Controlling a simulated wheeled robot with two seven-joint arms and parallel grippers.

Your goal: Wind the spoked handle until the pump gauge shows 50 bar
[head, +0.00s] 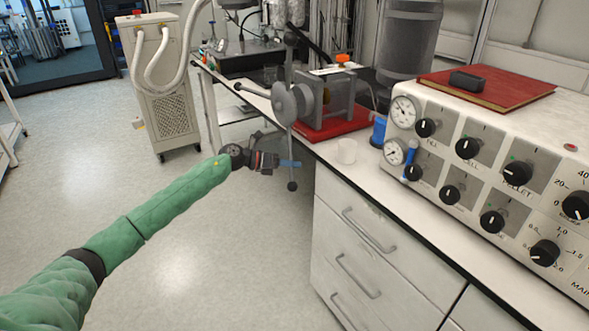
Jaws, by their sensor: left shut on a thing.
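The spoked handle (291,104) is a grey hub with thin rods ending in dark knobs. One rod points up, one left and one down. It sits on the front of a grey pump body (329,98) on a red base. My left gripper (289,163) is shut on the downward rod, a little above its knob. Two round white gauges, an upper one (404,111) and a lower one (394,152), are on the left end of the control panel. Their readings are too small to tell, and I cannot tell which is the pump gauge. My right gripper is out of view.
The control panel (485,170) with black knobs fills the right of the bench and carries a red book (487,88). Drawers (362,245) are below. A wheeled cabinet (165,90) stands behind; the floor at left is clear.

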